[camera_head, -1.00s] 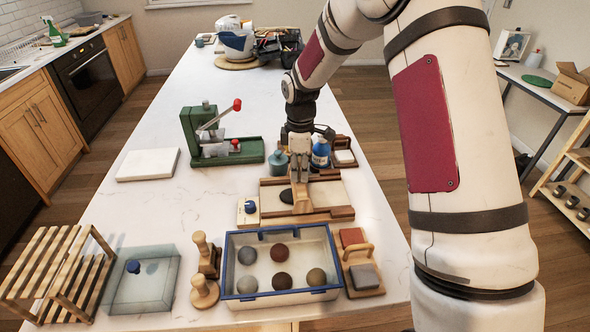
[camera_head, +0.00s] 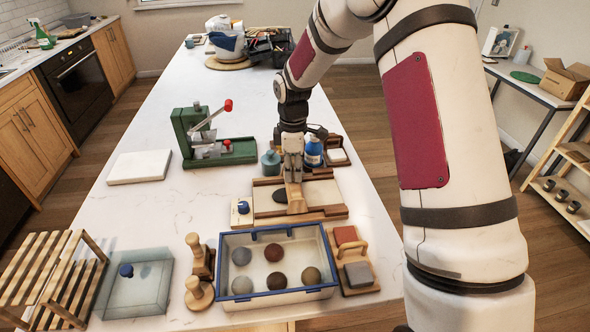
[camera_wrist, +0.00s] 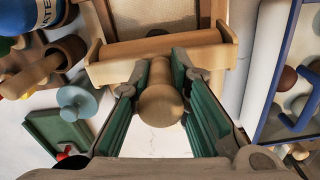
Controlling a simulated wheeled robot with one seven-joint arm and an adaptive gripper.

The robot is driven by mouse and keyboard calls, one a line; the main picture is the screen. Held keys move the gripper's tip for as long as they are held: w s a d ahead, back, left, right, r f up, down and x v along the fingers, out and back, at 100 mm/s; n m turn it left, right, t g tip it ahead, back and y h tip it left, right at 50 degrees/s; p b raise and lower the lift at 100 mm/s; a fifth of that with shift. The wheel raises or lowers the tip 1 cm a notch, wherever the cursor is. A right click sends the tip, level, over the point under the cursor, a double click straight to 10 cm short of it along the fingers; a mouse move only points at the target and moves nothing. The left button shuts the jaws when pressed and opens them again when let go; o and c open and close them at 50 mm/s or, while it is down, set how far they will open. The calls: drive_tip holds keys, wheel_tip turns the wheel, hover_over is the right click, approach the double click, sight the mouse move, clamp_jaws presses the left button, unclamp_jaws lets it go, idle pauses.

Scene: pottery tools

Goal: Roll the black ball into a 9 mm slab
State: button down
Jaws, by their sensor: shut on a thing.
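The black clay (camera_head: 280,196) lies as a dark, flattened oval on the pale bed of the wooden rolling board (camera_head: 323,192). In the wrist view only a dark sliver of the clay (camera_wrist: 157,32) shows beyond the roller. My gripper (camera_head: 293,175) is above the board, just right of the clay. In the wrist view my gripper (camera_wrist: 160,105) is shut on the upright handle of a wooden roller (camera_wrist: 160,57). The roller lies across the board close beside the clay; I cannot tell whether they touch. A small block with a blue knob (camera_head: 242,208) adjoins the board's left end.
A blue-rimmed tray (camera_head: 225,265) with several clay balls stands in front of the board. A wooden tool caddy (camera_head: 364,282) is right of it.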

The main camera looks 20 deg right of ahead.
drive_tip(key=shift+w+a, duration=0.1)
drive_tip(key=shift+a, duration=0.45)
drive_tip(key=shift+w+a, duration=0.1)
drive_tip(key=shift+a, duration=0.05)
drive_tip(key=shift+a+f, duration=0.2)
drive_tip(key=shift+w+a, duration=0.1)
drive_tip(key=shift+w+a+r+b, duration=0.1)
drive_tip(key=shift+a+b, duration=0.1)
drive_tip(key=shift+a, duration=0.2)
drive_tip(key=shift+w+a+r+b, duration=0.1)
drive_tip(key=shift+a+b, duration=0.1)
drive_tip(key=shift+a, duration=0.15)
drive_tip(key=shift+a, duration=0.1)
